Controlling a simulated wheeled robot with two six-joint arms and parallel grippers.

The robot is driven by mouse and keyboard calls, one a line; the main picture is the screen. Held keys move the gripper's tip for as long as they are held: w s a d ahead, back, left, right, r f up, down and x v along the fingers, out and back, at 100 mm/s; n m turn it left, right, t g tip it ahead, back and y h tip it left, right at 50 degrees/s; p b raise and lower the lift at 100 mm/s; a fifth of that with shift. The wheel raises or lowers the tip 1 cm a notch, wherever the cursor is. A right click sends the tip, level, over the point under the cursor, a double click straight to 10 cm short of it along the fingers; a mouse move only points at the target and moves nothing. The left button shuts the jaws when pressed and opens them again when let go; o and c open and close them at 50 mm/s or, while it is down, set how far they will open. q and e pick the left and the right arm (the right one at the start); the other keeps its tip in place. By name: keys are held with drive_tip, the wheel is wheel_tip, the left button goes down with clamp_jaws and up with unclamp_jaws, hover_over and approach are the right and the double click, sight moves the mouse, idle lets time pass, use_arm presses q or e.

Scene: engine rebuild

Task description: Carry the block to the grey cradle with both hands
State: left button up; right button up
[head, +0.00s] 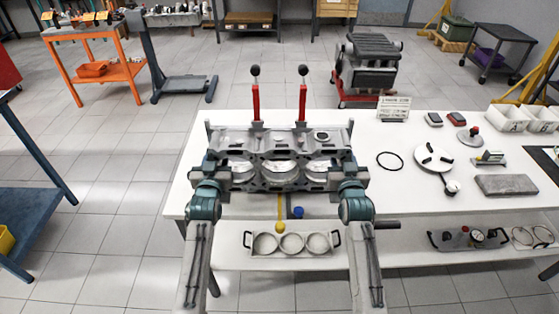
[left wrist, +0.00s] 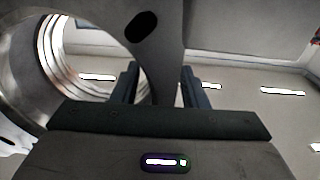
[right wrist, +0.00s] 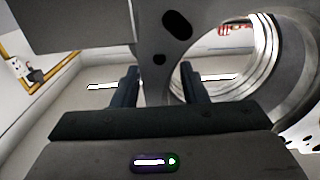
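The grey metal engine block (head: 262,158), with large round bores facing me, is at the middle of the white table's left part in the head view. Grey upright pieces (head: 349,128) at its far corners and two red levers with black knobs look like part of the grey cradle, mostly hidden by the block. I cannot tell whether block and cradle touch. My left gripper (head: 207,172) is at the block's left end and my right gripper (head: 350,172) at its right end. In both wrist views the fingers (left wrist: 160,87) (right wrist: 160,86) flank a grey block wall.
On the white table (head: 400,225) to the right lie a black ring (head: 390,161), a round plate (head: 433,157), a grey slab (head: 506,185) and white bins (head: 540,119). A tray with three rings (head: 291,243) sits on the lower shelf. An engine on a red stand (head: 369,66) is behind.

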use_arm(q)
clamp_jaws()
use_arm(e)
clamp_jaws()
use_arm(q)
drive_tip(key=shift+a, duration=0.1)
use_arm(e)
drive_tip(key=shift+d+r, duration=0.1)
idle(0.9)
use_arm(q)
drive_tip(key=shift+r, duration=0.25)
use_arm(e)
drive_tip(key=shift+r, duration=0.2)
